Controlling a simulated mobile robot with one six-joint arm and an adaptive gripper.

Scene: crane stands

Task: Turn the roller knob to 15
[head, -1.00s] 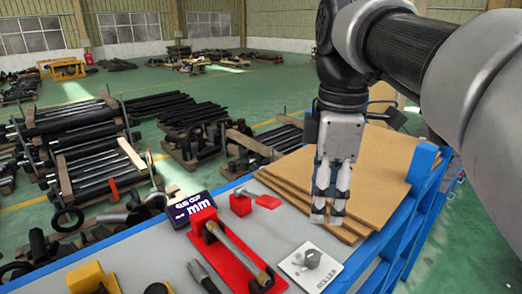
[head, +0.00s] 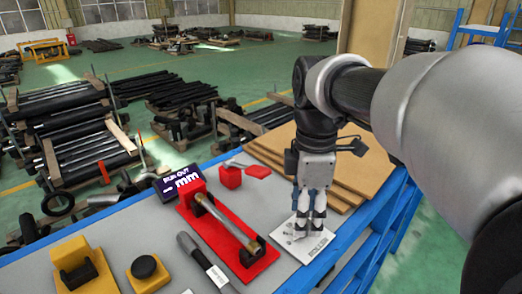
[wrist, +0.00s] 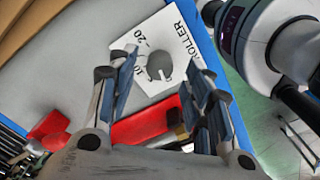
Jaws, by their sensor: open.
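The roller knob (wrist: 158,66) is a small grey round knob on a white plate (wrist: 183,52) lettered ROLLER. The marks 10 and 20 can be read beside the knob in the wrist view. I cannot tell exactly which mark the knob points to. In the head view the white plate (head: 314,248) lies at the bench's right edge, and my gripper hides part of the knob. My gripper (head: 305,226) points down over the plate. In the wrist view its two fingers (wrist: 160,70) are apart, one on each side of the knob. I see no clear contact.
A red fixture (head: 232,241) with a metal bar stands left of the plate. A dark run-out display in mm (head: 181,184) and a red block (head: 230,177) are behind it. Brown boards (head: 345,160) lie beyond my gripper. A yellow block (head: 80,266) and a black-topped yellow button (head: 145,268) are front left.

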